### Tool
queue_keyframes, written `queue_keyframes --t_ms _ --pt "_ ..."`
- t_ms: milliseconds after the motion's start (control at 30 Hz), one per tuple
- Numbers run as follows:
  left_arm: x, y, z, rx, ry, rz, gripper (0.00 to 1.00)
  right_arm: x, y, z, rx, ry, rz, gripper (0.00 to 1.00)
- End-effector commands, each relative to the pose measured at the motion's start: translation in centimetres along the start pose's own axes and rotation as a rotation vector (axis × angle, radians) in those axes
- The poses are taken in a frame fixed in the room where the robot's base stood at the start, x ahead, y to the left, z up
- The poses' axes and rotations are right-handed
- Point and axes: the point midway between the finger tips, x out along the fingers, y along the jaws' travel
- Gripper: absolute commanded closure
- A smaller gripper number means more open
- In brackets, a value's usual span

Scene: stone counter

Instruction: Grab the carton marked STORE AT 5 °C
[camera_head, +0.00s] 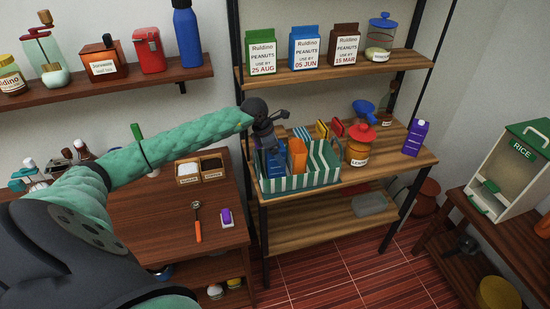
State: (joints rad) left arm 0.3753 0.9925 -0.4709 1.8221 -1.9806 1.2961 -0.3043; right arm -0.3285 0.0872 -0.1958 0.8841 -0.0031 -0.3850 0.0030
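A purple carton (415,138) stands upright at the right end of the middle wooden shelf. A blue carton (274,165) and an orange item (297,156) stand in a green-and-white striped basket (314,179) on the same shelf. The small print on the cartons is too small to read, so I cannot tell which is marked STORE AT 5 °C. My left gripper (277,120) is above the back left part of the basket, over the blue carton's side. Its fingers are too small and dark to tell open from shut. My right gripper is out of view.
A jar with a red lid (357,147) stands right of the basket, with a blue funnel-like item (364,110) behind it. Peanut cartons (304,48) stand on the upper shelf (338,73). Dark shelf posts flank the unit. The shelf is bare before the purple carton.

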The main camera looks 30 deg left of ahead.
Motion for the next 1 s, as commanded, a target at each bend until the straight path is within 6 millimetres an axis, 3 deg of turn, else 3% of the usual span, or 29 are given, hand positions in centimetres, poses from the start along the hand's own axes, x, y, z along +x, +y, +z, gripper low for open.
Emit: queue_keyframes --t_ms 267,600,1000 --pt "0.14 0.01 -0.02 0.0 0.0 0.0 0.17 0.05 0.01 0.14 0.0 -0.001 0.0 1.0" --pt "0.03 0.04 0.04 0.001 -0.001 0.001 0.81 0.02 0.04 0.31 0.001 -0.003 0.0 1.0" --pt "-0.8 0.16 0.4 0.002 -0.002 0.003 0.81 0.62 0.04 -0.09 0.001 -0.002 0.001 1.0"
